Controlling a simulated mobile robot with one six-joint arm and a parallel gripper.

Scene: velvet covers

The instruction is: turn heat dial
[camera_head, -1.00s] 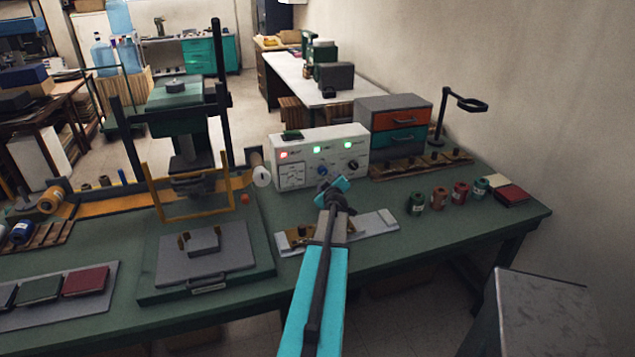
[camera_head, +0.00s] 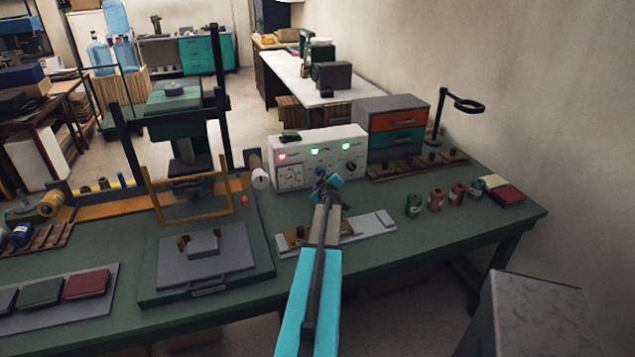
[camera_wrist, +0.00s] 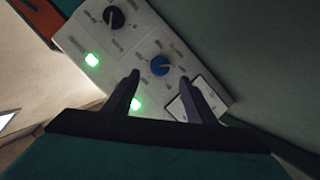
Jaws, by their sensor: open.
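A white control box (camera_head: 300,176) stands on the green bench, with lit indicators and dials on its front. In the wrist view, a blue dial (camera_wrist: 160,66) lies just beyond and between my fingertips, and a black dial (camera_wrist: 113,17) is farther up the panel. In the head view the black dial (camera_head: 352,166) shows at the right of the panel. The labels are too small to read, so I cannot tell which dial is heat. My gripper (camera_wrist: 159,78) is open and empty, pointed at the blue dial. In the head view my gripper (camera_head: 327,184) is close before the box front; contact cannot be told.
A press (camera_head: 180,130) with a yellow guard stands left of the box. An orange and teal drawer unit (camera_head: 397,137) stands right of it. A metal plate (camera_head: 372,226) lies under my arm. Several thread spools, including a green one (camera_head: 414,205), stand at the right.

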